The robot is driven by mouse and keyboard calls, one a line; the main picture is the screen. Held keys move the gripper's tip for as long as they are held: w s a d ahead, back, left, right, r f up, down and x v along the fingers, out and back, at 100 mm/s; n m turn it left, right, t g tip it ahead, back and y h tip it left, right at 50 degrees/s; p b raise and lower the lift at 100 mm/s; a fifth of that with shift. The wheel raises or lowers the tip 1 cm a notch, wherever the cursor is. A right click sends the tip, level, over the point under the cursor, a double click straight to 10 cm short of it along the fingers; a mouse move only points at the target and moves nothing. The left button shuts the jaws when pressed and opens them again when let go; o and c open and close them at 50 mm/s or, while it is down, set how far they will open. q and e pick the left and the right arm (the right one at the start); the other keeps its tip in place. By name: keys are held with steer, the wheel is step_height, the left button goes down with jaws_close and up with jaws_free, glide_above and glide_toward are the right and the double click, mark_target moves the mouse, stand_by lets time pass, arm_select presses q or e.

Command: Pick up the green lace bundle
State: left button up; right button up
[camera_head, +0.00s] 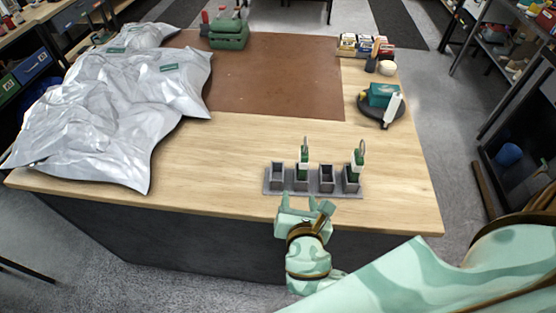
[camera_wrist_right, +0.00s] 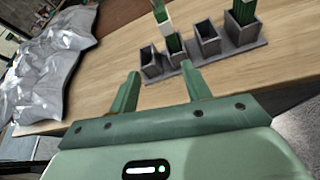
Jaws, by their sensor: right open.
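Two green lace bundles, each with a white band and a loop on top, stand upright in a grey slotted rack (camera_head: 318,191) near the table's front edge. One green lace bundle (camera_head: 303,164) is in the second slot from the left; the other (camera_head: 356,165) is in the rightmost slot. Both also show in the right wrist view, the nearer one (camera_wrist_right: 173,44) and the farther one (camera_wrist_right: 243,12). My right gripper (camera_head: 299,199) is open and empty, just in front of the rack. Its fingers (camera_wrist_right: 160,72) point toward the rack's left half, apart from the bundles. My left gripper is out of view.
Crumpled silver bags (camera_head: 115,110) cover the table's left side. A brown mat (camera_head: 275,75) lies at the middle back. A green toolbox-like item (camera_head: 229,35), small boxes (camera_head: 365,45) and a dark round tray (camera_head: 376,113) stand farther back. Bare wood surrounds the rack.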

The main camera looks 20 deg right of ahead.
mark_target(303, 171)
steer(key=w+d+f, duration=0.1)
steer(key=w+d, duration=0.1)
steer(key=w, duration=0.1)
steer(key=w+d+f+n, duration=0.1)
steer(key=w+d, duration=0.1)
steer(key=w+d+f+n+h+b, duration=0.1)
steer(key=w+d+f, duration=0.1)
steer(key=w, duration=0.1)
steer(key=shift+w+d+f, duration=0.1)
steer(key=shift+w+d, duration=0.1)
steer(key=shift+w, duration=0.1)
steer(key=x, duration=0.2)
steer(key=b+x, duration=0.1)
steer(key=x, duration=0.2)
steer(key=shift+f, duration=0.35)
steer(key=shift+a+r, duration=0.1)
steer(key=shift+c, duration=0.9)
jaws_close()
